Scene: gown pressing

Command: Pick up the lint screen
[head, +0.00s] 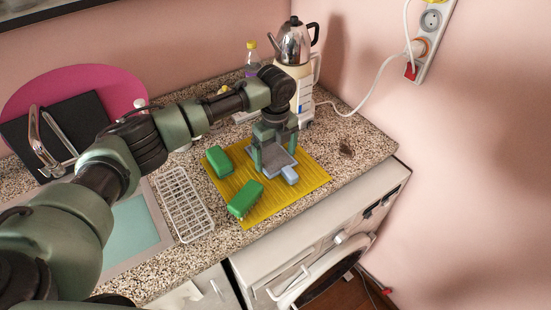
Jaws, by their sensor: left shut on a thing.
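The lint screen (280,165) is a grey flat panel with a light blue tab (289,175) at its front right end. It is at the yellow ribbed mat (308,176) on the speckled counter. My left gripper (274,163) reaches down over it from above, its fingers on either side of the panel, and is shut on it. I cannot tell whether the screen touches the mat. My right gripper does not show.
Two green blocks (245,198) (219,160) lie on the mat, left of the screen. A wire rack (184,204) and a sink (133,234) are further left. A kettle (294,42) stands behind. A small brown object (346,149) lies right of the mat.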

